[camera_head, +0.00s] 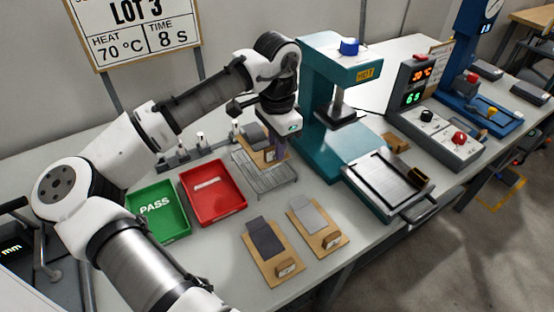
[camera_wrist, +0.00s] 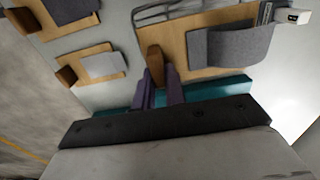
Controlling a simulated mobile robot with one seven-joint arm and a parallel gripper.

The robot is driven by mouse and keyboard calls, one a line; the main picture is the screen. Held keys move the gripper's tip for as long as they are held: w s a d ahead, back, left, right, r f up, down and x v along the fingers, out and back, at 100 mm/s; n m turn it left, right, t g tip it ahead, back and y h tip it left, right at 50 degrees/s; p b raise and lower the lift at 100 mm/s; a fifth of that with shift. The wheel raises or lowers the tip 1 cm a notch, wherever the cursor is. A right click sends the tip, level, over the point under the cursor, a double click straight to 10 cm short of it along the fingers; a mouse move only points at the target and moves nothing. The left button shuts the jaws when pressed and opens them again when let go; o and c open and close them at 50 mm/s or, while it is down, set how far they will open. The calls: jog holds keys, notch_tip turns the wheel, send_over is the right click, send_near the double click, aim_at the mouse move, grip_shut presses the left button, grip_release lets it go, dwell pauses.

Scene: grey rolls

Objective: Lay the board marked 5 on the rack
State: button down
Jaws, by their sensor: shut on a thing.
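My gripper (camera_head: 279,150) is over the wire rack (camera_head: 262,181) in the head view. In the wrist view my gripper's purple fingers (camera_wrist: 160,88) are shut on the brown handle block (camera_wrist: 155,64) of a wooden board (camera_wrist: 178,40). A dark grey strip (camera_wrist: 238,46) with a curved end lies on this board. In the head view the held board (camera_head: 271,156) shows in part at the rack's back end; I cannot tell whether it touches the wires. Its number is too small to read.
Two other boards, one with a dark sheet (camera_head: 265,237) and one with a light sheet (camera_head: 307,213), lie in front. A green PASS tray (camera_head: 157,228) and a red tray (camera_head: 214,207) stand left. The teal press (camera_head: 323,120) stands close right of my gripper.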

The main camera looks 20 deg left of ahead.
jog(key=shift+f, duration=2.65)
jog(key=c, duration=1.5)
grip_release()
jog(key=shift+o, duration=0.2)
notch_tip(320, 180, up, 12)
jog(key=shift+r+b, duration=0.1)
jog(key=shift+b, duration=0.3)
